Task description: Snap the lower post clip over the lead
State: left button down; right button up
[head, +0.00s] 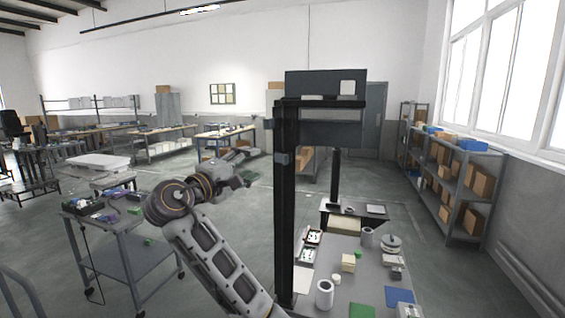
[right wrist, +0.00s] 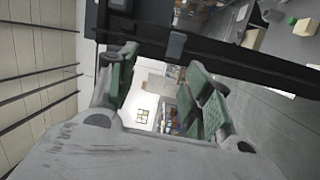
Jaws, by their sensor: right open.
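The dark upright post (head: 288,215) stands in the middle of the head view. The lower post clip (head: 281,159) is a small grey block on its left side; an upper clip (head: 268,124) sits above it. In the right wrist view the post (right wrist: 235,62) crosses diagonally, with a grey clip (right wrist: 176,45) on it beyond the fingers. My right gripper (head: 249,166) is open and empty, left of the lower clip and apart from it. Its green-padded fingers (right wrist: 160,75) show in the wrist view. I cannot make out the lead. My left gripper is out of view.
A grey bench (head: 337,285) with a white cup (head: 324,294), cream blocks and coloured mats stands right of the post. A grey cart (head: 135,262) with small parts stands left. A shelf with boxes (head: 450,190) lines the right wall. Open floor lies between.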

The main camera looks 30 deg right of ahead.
aim_at(284, 161)
jog(key=shift+s+d+f+g, duration=0.2)
jog(key=shift+s+f+g, duration=0.1)
jog(key=shift+f+g, duration=0.15)
jog(key=shift+s+d+f+g, duration=0.15)
jog(key=shift+s+f+g, duration=0.2)
jog(key=shift+f, duration=0.2)
jog(key=shift+w+d, duration=0.1)
jog(key=shift+f+p+x, duration=0.1)
jog(key=shift+p+x, duration=0.9)
jog(key=shift+x, duration=2.4)
jog(key=shift+f+p+x, duration=0.15)
jog(key=shift+p+x, duration=0.8)
jog(key=shift+x, duration=2.45)
jog(key=shift+w, duration=0.1)
jog(key=shift+c, duration=0.3)
jog(key=shift+y, duration=0.3)
jog(key=c, duration=0.9)
